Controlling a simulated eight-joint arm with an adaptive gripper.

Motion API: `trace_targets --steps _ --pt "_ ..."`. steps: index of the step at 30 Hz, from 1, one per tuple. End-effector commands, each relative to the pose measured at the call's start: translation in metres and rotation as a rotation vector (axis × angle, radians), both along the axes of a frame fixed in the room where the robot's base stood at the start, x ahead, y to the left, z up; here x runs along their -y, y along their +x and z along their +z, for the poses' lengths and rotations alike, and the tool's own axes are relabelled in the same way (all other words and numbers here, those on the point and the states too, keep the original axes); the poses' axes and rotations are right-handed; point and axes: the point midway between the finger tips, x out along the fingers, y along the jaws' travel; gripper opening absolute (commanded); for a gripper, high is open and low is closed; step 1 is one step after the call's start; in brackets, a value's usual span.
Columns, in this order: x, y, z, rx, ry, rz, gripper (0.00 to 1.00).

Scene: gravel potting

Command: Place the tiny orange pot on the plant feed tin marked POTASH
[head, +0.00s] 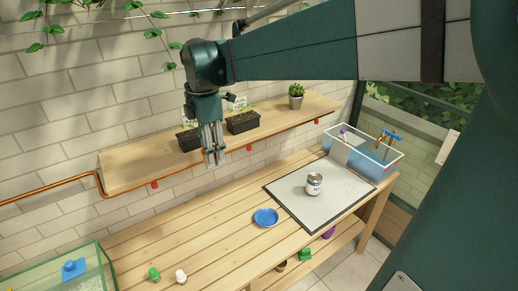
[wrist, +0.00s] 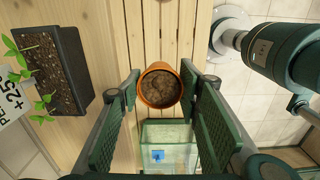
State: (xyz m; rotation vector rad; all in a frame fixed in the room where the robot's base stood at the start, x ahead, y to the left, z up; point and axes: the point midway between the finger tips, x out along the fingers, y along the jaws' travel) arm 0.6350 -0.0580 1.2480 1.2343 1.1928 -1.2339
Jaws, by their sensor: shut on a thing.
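The tiny orange pot (wrist: 160,88), filled with dark soil, sits between the fingertips of my gripper (wrist: 158,86) in the wrist view, with its open top facing the camera. My gripper (head: 214,160) is shut on it, high above the bench and in front of the wall shelf in the head view. The pot cannot be made out clearly in the head view. A small white and grey tin (head: 314,184) stands upright on the grey mat (head: 290,194), to the right of and below my gripper. Its lettering is too small to read surely.
A blue saucer (head: 266,217) lies left of the mat. A clear crate (head: 376,150) with tools stands at the bench's far right. The shelf (head: 130,165) bears seedling trays (head: 243,123) and a potted plant (head: 296,96). Small green (head: 154,273) and white (head: 181,276) items lie at front left.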

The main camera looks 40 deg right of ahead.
Motion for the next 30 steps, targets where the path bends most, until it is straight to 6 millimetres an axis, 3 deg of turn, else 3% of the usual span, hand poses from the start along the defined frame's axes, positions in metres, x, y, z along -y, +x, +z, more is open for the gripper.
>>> trace_targets --steps 15,30 --pt "0.126 0.032 0.006 0.000 0.000 -0.038 0.21" --pt "0.258 0.035 0.006 0.000 0.000 -0.071 0.21"
